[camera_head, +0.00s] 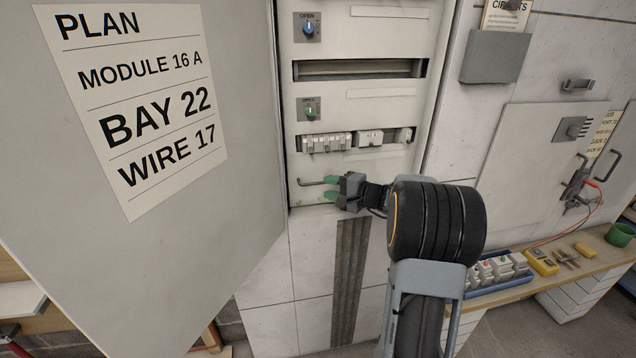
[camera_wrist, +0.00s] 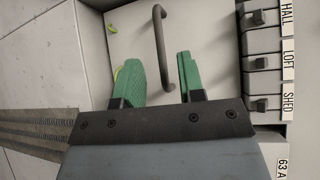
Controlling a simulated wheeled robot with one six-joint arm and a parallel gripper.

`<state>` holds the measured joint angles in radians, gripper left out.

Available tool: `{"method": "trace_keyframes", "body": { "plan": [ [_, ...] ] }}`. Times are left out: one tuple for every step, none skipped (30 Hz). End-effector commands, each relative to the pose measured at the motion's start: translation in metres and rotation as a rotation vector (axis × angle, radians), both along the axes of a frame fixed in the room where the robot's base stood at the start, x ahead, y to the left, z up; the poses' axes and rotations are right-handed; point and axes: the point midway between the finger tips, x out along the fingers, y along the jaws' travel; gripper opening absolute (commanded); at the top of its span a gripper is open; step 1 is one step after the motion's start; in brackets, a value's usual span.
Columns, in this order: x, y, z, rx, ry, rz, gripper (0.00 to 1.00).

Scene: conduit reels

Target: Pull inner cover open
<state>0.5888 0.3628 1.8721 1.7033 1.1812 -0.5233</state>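The inner cover (camera_head: 375,98) is a pale panel inside the open cabinet and appears closed. Its dark bar handle (camera_head: 314,183) is near the lower left of the cover. It also shows in the wrist view (camera_wrist: 160,45). My gripper (camera_head: 331,188) has green fingers and is open at the handle's right end. In the wrist view, the fingers (camera_wrist: 161,76) stand apart with the near part of the handle in the gap. I cannot tell whether either finger touches it.
The large open outer door (camera_head: 200,250) with a plan sheet stands at left. Two OPEN knobs, blue (camera_head: 309,28) and green (camera_head: 310,111), are on the cover above a row of breakers (camera_head: 327,142). A bench (camera_head: 560,268) with modules is at right.

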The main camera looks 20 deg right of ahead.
Motion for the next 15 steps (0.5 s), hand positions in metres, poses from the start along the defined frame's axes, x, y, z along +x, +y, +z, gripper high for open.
{"method": "trace_keyframes", "body": {
  "plan": [
    [0.007,0.006,0.0,0.002,0.0,0.004,0.36],
    [0.011,0.008,-0.001,0.001,0.0,0.003,0.36],
    [0.016,0.012,-0.002,0.0,0.001,0.003,0.36],
    [0.019,0.014,-0.002,0.0,0.001,0.003,0.36],
    [0.022,0.015,-0.003,0.001,0.0,0.003,0.36],
    [0.025,0.018,-0.003,0.0,0.0,0.002,0.36],
    [0.028,0.019,-0.004,0.0,-0.001,0.002,0.36],
    [0.03,0.021,-0.004,-0.001,0.0,0.002,0.36],
    [0.032,0.022,-0.005,-0.001,0.0,0.001,0.36],
    [0.034,0.023,-0.005,-0.001,0.0,0.001,0.36],
    [0.035,0.024,-0.005,0.0,0.0,0.001,0.36],
    [0.036,0.025,-0.006,0.0,0.0,0.001,0.36],
    [0.037,0.026,-0.006,0.0,0.0,0.001,0.36],
    [0.038,0.026,-0.006,0.0,0.0,0.001,0.36],
    [0.038,0.027,-0.006,0.0,0.0,0.001,0.36]
  ]
}}
